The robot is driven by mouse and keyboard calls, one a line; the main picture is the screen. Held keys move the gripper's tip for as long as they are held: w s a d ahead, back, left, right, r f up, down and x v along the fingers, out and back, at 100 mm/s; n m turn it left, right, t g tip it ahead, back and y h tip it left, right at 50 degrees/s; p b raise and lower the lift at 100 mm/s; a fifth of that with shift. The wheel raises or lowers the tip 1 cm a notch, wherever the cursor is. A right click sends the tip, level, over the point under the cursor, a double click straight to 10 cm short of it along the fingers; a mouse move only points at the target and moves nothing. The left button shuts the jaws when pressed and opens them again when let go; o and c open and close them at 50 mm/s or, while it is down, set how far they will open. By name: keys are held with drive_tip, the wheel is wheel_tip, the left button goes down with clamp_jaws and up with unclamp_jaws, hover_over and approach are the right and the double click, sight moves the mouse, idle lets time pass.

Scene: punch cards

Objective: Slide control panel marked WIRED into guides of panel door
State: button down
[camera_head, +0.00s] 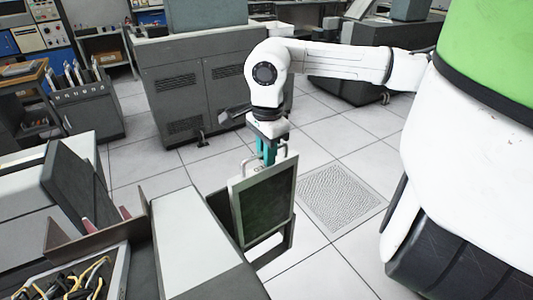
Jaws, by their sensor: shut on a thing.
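The control panel (266,203) is a dark green board in a pale frame with a handle at its top edge. It hangs upright and slightly tilted from my gripper (268,158), which is shut on it at the top. Small dark lettering shows on the top of the frame but is too small to read. Below and behind the panel is a dark open frame (287,243), which may be the panel door with its guides. The guides themselves cannot be made out, and I cannot tell whether the panel touches the frame.
A grey machine with a pale top (195,240) stands just left of the panel. A tray of yellow and black cables (85,280) is at the lower left. Large grey cabinets (190,85) stand behind. The tiled floor at right, with a perforated tile (340,200), is clear.

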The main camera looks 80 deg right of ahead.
drive_tip(key=b, duration=0.8)
hover_over(267, 199)
drive_tip(key=d, duration=0.1)
drive_tip(key=shift+w+d+f, duration=0.1)
drive_tip(key=shift+w+f, duration=0.05)
drive_tip(key=shift+f, duration=1.55)
drive_tip(key=shift+w+d+f, duration=0.1)
drive_tip(key=shift+f, duration=1.6)
drive_tip(key=shift+f+b, duration=3.45)
drive_tip(key=shift+f, duration=0.05)
drive_tip(key=shift+b, duration=0.65)
drive_tip(key=shift+f, duration=0.15)
drive_tip(key=shift+f+b, duration=1.15)
drive_tip(key=shift+b, duration=0.1)
